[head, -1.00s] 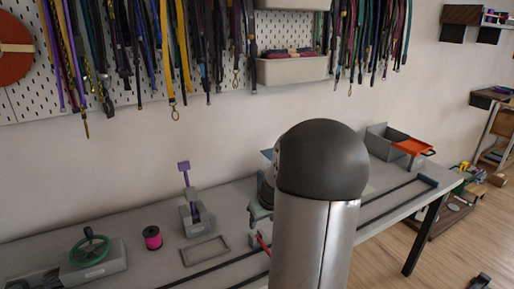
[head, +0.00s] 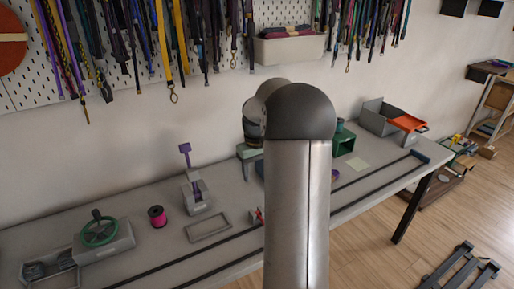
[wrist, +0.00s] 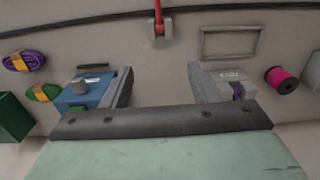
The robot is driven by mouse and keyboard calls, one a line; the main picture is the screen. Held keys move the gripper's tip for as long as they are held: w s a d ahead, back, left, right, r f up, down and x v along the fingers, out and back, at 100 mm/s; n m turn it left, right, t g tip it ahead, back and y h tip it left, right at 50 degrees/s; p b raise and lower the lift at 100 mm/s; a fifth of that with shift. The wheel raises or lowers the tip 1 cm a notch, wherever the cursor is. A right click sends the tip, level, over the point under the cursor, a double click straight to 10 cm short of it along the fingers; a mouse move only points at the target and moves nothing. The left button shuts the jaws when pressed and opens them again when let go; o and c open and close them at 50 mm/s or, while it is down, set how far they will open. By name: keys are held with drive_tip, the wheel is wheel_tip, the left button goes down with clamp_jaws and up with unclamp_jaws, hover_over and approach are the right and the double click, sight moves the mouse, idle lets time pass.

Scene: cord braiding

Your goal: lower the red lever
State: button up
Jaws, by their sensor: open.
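The red lever (head: 257,215) shows as a small red and grey piece at the table's front, left of my arm and partly hidden by it. In the wrist view the red lever (wrist: 158,14) is a thin red bar at the top centre, cut off by the frame, with a grey end below it. My gripper (wrist: 160,85) is open and empty, its two grey fingers wide apart and clear of the lever. In the head view my gripper is mostly hidden behind my arm, above the table. The lever's exact angle cannot be told.
A purple lever device (head: 197,190), a pink spool (head: 157,216), a grey frame (head: 208,228) and a green handwheel unit (head: 103,235) stand to the left. A blue device (wrist: 85,92) is beside the left finger. A green box (head: 345,142) and grey bin (head: 379,116) are to the right.

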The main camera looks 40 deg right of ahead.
wheel_tip(320, 180, up, 9)
drive_tip(key=shift+b, duration=0.35)
idle(0.4)
